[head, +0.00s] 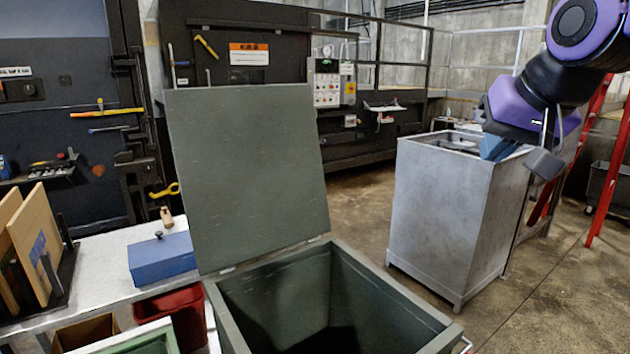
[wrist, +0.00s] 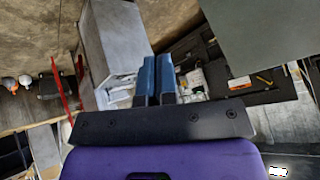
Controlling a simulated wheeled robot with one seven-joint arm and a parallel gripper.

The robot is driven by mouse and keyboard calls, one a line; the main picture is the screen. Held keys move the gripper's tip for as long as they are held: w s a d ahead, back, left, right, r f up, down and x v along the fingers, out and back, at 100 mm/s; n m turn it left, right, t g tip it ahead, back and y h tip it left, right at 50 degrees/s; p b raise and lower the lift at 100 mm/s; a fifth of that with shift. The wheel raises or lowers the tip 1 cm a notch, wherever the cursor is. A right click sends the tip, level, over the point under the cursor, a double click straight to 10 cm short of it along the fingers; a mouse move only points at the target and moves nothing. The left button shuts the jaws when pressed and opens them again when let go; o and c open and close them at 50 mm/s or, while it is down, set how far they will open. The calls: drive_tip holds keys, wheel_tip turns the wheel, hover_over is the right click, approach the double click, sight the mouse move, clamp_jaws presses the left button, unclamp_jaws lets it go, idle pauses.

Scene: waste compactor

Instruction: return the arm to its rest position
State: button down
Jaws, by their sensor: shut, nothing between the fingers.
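My purple arm reaches in from the top right of the head view. My gripper (head: 495,148) points down and left, its blue fingers in front of the upper right part of a grey metal bin (head: 445,215). I cannot tell whether they touch its rim. In the wrist view the two blue fingers of my gripper (wrist: 156,76) lie side by side, shut with nothing between them. The same grey bin (wrist: 118,38) shows behind them, to the left.
A green chest (head: 285,290) stands in front with its lid (head: 245,170) raised. A light table (head: 112,255) at left holds a blue box (head: 161,258) and wooden boards (head: 33,243). A red ladder (head: 612,160) stands at right. Concrete floor (head: 355,215) lies open between chest and bin.

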drive_tip(key=s+d+f, duration=0.1)
drive_tip(key=s+f, duration=0.2)
drive_tip(key=s, duration=0.1)
drive_tip(key=s+d+f+n+g+h, duration=0.1)
drive_tip(key=s+d+f, duration=0.1)
drive_tip(key=s, duration=0.3)
drive_tip(key=s+d+f+n+g, duration=0.1)
drive_tip(key=s+d+f, duration=0.1)
drive_tip(key=s+f, duration=0.1)
drive_tip(key=shift+s+d+f, duration=0.25)
drive_tip(key=shift+s+f, duration=0.05)
drive_tip(key=shift+s, duration=0.55)
